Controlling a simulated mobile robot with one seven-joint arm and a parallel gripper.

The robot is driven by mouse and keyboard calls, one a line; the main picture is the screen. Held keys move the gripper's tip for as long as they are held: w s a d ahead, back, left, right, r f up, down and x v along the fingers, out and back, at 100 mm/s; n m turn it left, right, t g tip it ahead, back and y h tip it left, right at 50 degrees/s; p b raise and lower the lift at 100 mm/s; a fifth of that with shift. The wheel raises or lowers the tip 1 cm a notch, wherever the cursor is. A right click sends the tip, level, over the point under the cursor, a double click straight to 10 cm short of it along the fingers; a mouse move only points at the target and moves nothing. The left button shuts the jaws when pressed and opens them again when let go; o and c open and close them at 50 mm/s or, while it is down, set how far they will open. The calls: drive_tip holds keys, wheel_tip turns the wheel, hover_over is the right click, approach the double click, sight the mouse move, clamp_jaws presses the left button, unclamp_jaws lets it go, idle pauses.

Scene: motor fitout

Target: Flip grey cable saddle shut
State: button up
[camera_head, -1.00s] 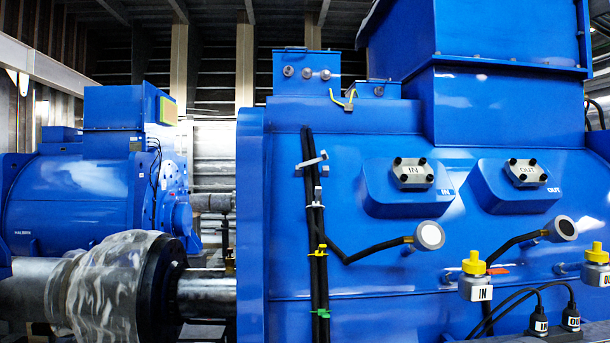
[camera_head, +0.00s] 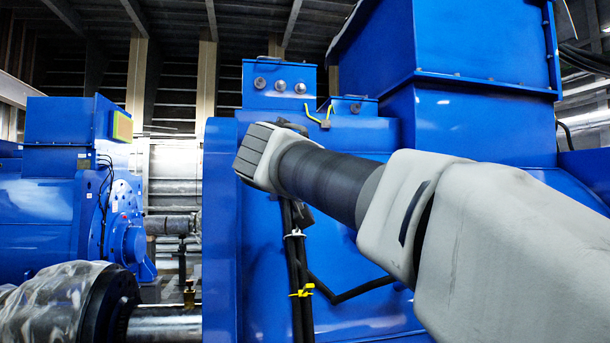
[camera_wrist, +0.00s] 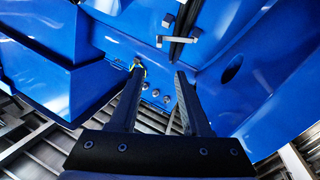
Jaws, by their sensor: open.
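The grey cable saddle (camera_wrist: 178,39) is in the wrist view, upper right of centre, on the blue motor face. Its pale grey bar stands out across the black cables (camera_wrist: 183,22) rather than lying flat, so it looks open. My gripper (camera_wrist: 160,72) is open and empty, its two dark fingers pointing at the motor face. The saddle lies past the fingertips, apart from them.
A blue motor housing (camera_head: 460,110) rises at the right. A small box with round plugs (camera_head: 280,86) and a yellow-green wire (camera_head: 319,116) sit above the cables. A white clip (camera_head: 295,234) and yellow tie (camera_head: 302,292) hold the cables lower down. A second motor (camera_head: 45,200) stands left.

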drive_tip(key=w+d+p, duration=0.1)
drive_tip(key=w+p, duration=0.9)
drive_tip(key=w, duration=0.7)
drive_tip(key=shift+d, duration=0.3)
clamp_jaws()
idle(0.8)
